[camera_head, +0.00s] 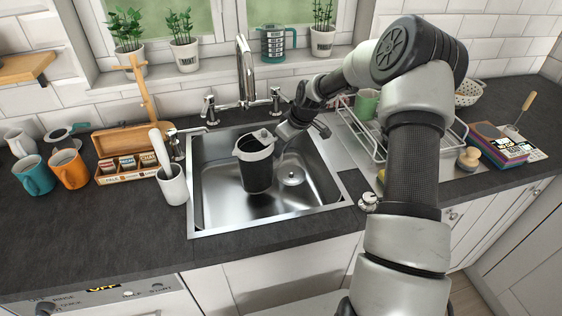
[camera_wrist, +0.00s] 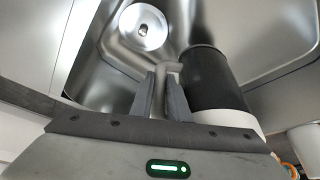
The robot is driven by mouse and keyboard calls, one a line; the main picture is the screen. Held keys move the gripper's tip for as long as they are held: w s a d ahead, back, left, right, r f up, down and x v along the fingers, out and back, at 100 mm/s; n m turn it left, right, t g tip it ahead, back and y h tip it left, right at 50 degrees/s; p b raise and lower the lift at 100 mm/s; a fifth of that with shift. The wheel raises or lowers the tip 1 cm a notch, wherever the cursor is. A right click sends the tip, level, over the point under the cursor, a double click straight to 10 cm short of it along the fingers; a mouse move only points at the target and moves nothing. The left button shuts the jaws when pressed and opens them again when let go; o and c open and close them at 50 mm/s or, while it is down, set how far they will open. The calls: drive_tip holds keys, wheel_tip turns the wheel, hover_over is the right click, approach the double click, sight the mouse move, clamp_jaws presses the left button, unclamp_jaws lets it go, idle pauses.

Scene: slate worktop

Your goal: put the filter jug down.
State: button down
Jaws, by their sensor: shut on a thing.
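The filter jug (camera_head: 256,170), dark-bodied with a pale rim and lid, is upright or nearly so inside the steel sink (camera_head: 215,212). My gripper (camera_head: 283,135) reaches in from the right and is shut on the jug's handle. In the wrist view, my gripper's fingers (camera_wrist: 162,92) close on the grey handle, with the jug's dark body (camera_wrist: 212,80) just to the right. I cannot tell whether the jug's base touches the sink floor or hangs above it.
The drain (camera_head: 291,176) is right of the jug. The tap (camera_head: 246,75) stands behind the sink. A white cylinder (camera_head: 173,185) and a wooden tea box (camera_head: 128,160) stand left; a dish rack (camera_head: 350,125) is right. Worktop in front (camera_head: 100,240) is clear.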

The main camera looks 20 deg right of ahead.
sight(282, 158)
drive_tip(key=shift+f, duration=1.9)
drive_tip(key=shift+f, duration=0.2)
drive_tip(key=c, duration=1.7)
unclamp_jaws()
drive_tip(key=shift+r, duration=0.3)
drive_tip(key=v, duration=1.1)
drive_tip(key=shift+s+d+r, duration=0.15)
drive_tip(key=shift+d+r, duration=0.05)
drive_tip(key=shift+r, duration=0.15)
